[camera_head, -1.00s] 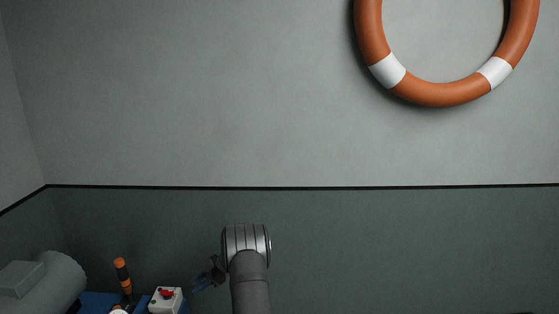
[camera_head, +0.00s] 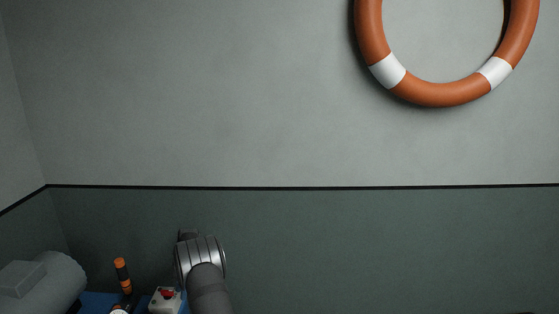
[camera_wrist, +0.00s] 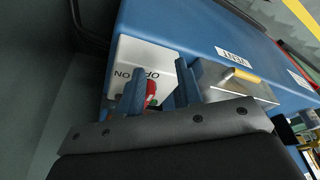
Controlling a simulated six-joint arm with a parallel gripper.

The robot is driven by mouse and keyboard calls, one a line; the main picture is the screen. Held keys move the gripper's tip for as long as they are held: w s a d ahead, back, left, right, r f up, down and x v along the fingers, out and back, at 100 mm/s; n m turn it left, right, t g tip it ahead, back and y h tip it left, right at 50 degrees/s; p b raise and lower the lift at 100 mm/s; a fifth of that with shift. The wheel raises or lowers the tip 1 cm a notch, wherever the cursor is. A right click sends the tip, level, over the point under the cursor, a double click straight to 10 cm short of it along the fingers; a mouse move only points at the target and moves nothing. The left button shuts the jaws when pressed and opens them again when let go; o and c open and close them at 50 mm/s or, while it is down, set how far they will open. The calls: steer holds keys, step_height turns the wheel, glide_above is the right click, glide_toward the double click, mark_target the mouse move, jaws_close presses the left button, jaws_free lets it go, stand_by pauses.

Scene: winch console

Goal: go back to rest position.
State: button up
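My gripper (camera_wrist: 160,85) shows in the wrist view with its two blue-grey fingers apart, open. Between and beyond the fingers is a red knob (camera_wrist: 151,93) on a white switch box (camera_wrist: 138,60) marked ON and, partly covered, a second word. Whether the fingers touch the knob cannot be told. The white box (camera_head: 163,301) with its red knob also shows at the bottom of the head view, just left of my arm. My gripper's fingers are hidden there.
The blue console (camera_wrist: 190,25) carries a metal box (camera_wrist: 225,88) with a yellow handle (camera_wrist: 241,75) right of the fingers. In the head view a black-and-orange lever (camera_head: 122,273) and a grey cylinder (camera_head: 55,283) stand left. A lifebuoy (camera_head: 440,93) hangs on the wall.

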steer(key=shift+s+a+n+t+h, duration=0.1)
steer(key=shift+a+n+t+h, duration=0.4)
steer(key=shift+a, duration=0.8)
steer(key=shift+o, duration=0.5)
